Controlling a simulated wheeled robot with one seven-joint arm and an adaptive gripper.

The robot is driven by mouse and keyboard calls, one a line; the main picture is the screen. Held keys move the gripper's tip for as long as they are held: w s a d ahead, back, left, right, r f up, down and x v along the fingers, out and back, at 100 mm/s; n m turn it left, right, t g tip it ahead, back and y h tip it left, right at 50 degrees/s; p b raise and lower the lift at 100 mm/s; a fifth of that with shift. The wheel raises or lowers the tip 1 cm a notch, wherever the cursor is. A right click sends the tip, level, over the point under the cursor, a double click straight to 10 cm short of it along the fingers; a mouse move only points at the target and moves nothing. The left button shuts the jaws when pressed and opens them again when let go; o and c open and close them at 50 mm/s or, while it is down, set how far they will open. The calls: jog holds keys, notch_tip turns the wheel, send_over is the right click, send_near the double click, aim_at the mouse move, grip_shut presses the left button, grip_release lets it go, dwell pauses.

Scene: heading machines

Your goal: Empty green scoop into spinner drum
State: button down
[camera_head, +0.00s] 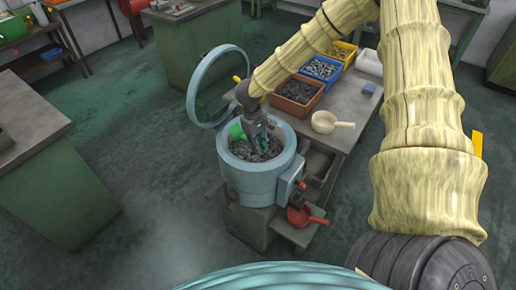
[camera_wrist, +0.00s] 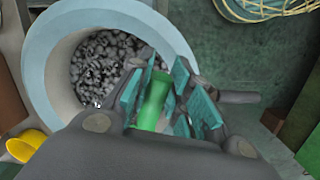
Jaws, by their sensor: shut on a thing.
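The spinner drum (camera_head: 229,166) is a light blue round machine with its ring lid swung open behind it. Small grey metal parts fill its bottom. My gripper (camera_head: 259,138) is over the drum's mouth, shut on the green scoop (camera_head: 237,131). In the wrist view my gripper (camera_wrist: 160,100) has its teal finger pads around the green handle (camera_wrist: 152,103), and the drum's rim (camera_wrist: 52,75) surrounds the grey parts. The scoop's bowl is mostly hidden behind my gripper, so I cannot tell whether it holds anything.
The open lid ring (camera_head: 192,105) stands at the drum's back left. A grey bench (camera_head: 352,104) to the right bears an orange bin (camera_head: 297,92), a blue bin (camera_head: 322,68), a yellow bin (camera_head: 341,50) and a cream scoop (camera_head: 328,122). A red scoop (camera_head: 301,216) lies below right.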

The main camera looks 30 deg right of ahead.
jog(key=shift+a+b, duration=0.1)
jog(key=shift+b, duration=0.2)
jog(key=shift+w+a+r+g+h+b, duration=0.1)
jog(key=shift+a+r+g+h+b, duration=0.3)
jog(key=shift+h+b, duration=0.8)
jog(key=h+b, duration=0.1)
jog(key=b, duration=0.2)
jog(key=a+r+h+b, duration=0.1)
jog(key=h+b, duration=0.1)
jog(key=b, duration=0.2)
jog(key=a+h+b, duration=0.1)
jog(key=h+b, duration=0.1)
jog(key=b, duration=0.2)
jog(key=shift+w+a+r+m+g, duration=0.2)
jog(key=shift+w+r+m+g, duration=0.1)
jog(key=shift+g, duration=0.1)
jog(key=shift+b, duration=0.65)
jog(key=shift+w+a+r+g+h+p, duration=0.1)
jog(key=shift+a+r+g+h+p, duration=0.25)
jog(key=shift+h+p, duration=0.75)
jog(key=shift+w+a+r+g+h+p, duration=0.15)
jog(key=shift+a+r+h+p, duration=0.3)
jog(key=shift+h+p, duration=0.65)
jog(key=shift+a+r+g+h+p, duration=0.4)
jog(key=shift+h+p, duration=0.4)
jog(key=shift+p, duration=0.6)
